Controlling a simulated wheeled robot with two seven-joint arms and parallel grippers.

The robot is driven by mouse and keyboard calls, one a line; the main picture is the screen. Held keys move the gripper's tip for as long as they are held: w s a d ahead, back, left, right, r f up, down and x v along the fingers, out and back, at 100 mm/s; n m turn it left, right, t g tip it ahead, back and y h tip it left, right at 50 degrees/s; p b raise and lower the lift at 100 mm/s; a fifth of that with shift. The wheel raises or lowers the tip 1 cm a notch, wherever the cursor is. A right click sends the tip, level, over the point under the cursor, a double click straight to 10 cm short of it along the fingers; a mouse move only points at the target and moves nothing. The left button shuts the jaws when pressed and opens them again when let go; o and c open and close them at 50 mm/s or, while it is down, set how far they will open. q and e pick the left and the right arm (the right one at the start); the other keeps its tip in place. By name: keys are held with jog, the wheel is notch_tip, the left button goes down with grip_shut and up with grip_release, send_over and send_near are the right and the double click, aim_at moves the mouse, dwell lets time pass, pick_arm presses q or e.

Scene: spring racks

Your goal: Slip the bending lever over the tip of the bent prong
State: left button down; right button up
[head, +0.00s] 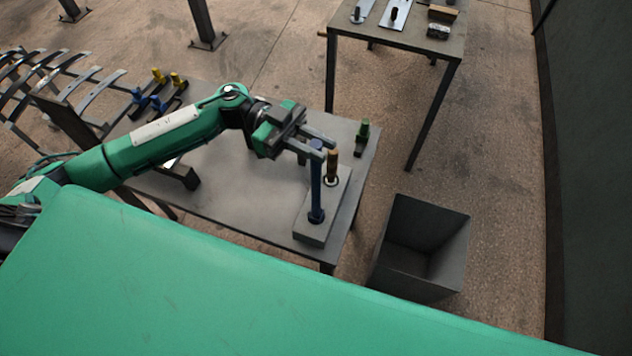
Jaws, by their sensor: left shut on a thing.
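My left gripper (322,149) is over the right end of the grey table. It is shut on the top of an upright blue rod, which I take to be the bending lever (316,190). The lever's dark, wider lower end (316,216) is at a grey block (313,234); I cannot tell whether it rests in it or just above. I cannot make out the bent prong for certain. My right gripper is not in view.
The grey table (235,205) is mostly clear in the middle. A small green item (363,132) stands at its right edge. Blue clamps (140,97) and yellow clamps (177,80) are at the left, near curved springs (98,90). An open dark bin (420,245) stands right.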

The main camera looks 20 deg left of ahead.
pick_arm(q)
jog(key=shift+r, duration=0.1)
jog(key=shift+r, duration=0.5)
notch_tip(320, 180, up, 19)
jog(key=b, duration=0.5)
jog(key=c, duration=2)
grip_release()
jog(key=shift+f, duration=0.1)
grip_shut()
